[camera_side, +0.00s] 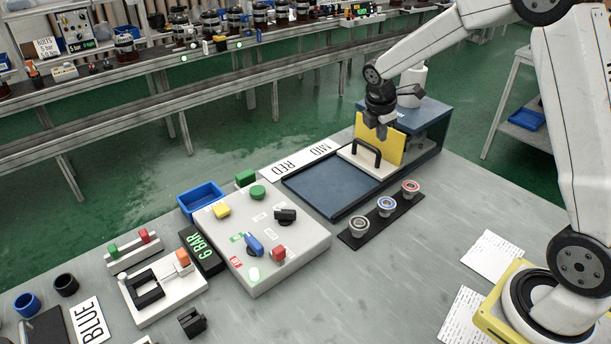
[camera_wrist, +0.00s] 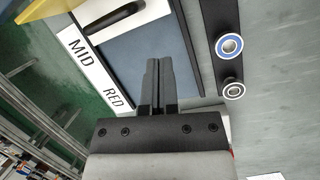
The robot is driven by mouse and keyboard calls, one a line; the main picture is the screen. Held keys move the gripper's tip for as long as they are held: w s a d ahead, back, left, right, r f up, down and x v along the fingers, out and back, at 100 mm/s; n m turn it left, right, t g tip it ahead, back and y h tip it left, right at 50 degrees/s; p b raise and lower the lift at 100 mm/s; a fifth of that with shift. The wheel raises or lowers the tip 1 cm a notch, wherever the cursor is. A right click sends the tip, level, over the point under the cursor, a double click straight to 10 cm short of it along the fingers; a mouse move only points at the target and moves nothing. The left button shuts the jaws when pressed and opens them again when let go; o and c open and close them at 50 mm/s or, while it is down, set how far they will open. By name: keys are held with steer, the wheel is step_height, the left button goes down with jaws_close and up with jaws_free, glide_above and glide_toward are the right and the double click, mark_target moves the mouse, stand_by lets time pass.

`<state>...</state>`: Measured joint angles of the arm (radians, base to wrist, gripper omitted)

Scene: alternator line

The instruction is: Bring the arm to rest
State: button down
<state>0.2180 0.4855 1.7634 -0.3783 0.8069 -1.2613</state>
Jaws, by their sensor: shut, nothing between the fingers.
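My gripper (camera_side: 381,131) is shut and empty. In the side view it hangs in front of the upright yellow panel, above the black handle; I cannot tell whether it touches either. In the wrist view the closed fingers (camera_wrist: 158,68) show against the dark blue plate (camera_wrist: 150,45). The yellow panel (camera_side: 392,147) stands behind a white block with the black handle (camera_side: 362,150), at the end of the dark blue plate (camera_side: 328,188).
A control box (camera_side: 300,245) with knobs and buttons stands left of the plate. A black strip (camera_side: 400,213) with several round parts lies in front. A blue bin (camera_side: 202,197) and a clamp fixture (camera_side: 160,290) are at left. Paper sheets (camera_side: 490,255) lie at right. Bare table lies between.

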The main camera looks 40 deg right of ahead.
steer(key=s+a+f+m+t+y, duration=0.2)
steer(key=s+a+f+m+y, duration=0.1)
steer(key=s+a+m, duration=1.1)
steer(key=s+a, duration=0.1)
steer(key=s, duration=0.2)
steer(key=shift+s+m, duration=0.35)
steer(key=shift+m, duration=0.05)
